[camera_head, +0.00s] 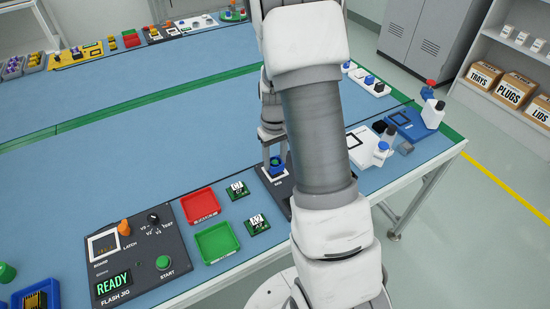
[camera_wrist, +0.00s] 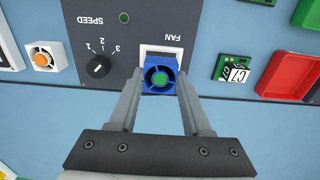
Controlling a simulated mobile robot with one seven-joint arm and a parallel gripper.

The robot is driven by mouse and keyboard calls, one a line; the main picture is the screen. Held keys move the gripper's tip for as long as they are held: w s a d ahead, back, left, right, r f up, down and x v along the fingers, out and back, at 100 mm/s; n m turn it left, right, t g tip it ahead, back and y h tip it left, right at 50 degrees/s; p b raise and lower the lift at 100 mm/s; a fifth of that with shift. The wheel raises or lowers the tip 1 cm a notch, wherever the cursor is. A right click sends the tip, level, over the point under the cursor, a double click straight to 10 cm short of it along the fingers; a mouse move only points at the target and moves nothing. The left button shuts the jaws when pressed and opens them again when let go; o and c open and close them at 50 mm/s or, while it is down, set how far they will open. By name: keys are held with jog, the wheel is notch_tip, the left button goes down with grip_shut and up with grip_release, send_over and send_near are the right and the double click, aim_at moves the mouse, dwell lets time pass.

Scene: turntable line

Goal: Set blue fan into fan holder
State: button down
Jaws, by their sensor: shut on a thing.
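The blue fan (camera_wrist: 160,77), square with a green hub, is between the fingertips of my gripper (camera_wrist: 159,84), which is shut on it. The fan also shows small in the head view (camera_head: 277,162), beneath my gripper (camera_head: 272,150). The fan holder (camera_wrist: 161,53) is a white square frame under the word FAN on a dark panel. In the wrist view the fan overlaps the holder's near side and hides part of it. I cannot tell whether fan and holder touch. My arm hides part of the panel in the head view.
The dark panel (camera_wrist: 90,30) has a SPEED knob (camera_wrist: 98,66). A white fan with an orange hub (camera_wrist: 42,58) lies beside the panel. Green boards and a red tray (camera_head: 201,204) with a green tray (camera_head: 217,242) stand left of the panel. The blue table behind is mostly clear.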

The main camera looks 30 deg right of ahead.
jog(key=shift+f+b, duration=0.5)
jog(key=shift+f, duration=0.2)
jog(key=shift+c, duration=1.3)
grip_release()
notch_tip(320, 180, up, 18)
jog(key=p, duration=0.3)
jog(key=shift+f, duration=0.25)
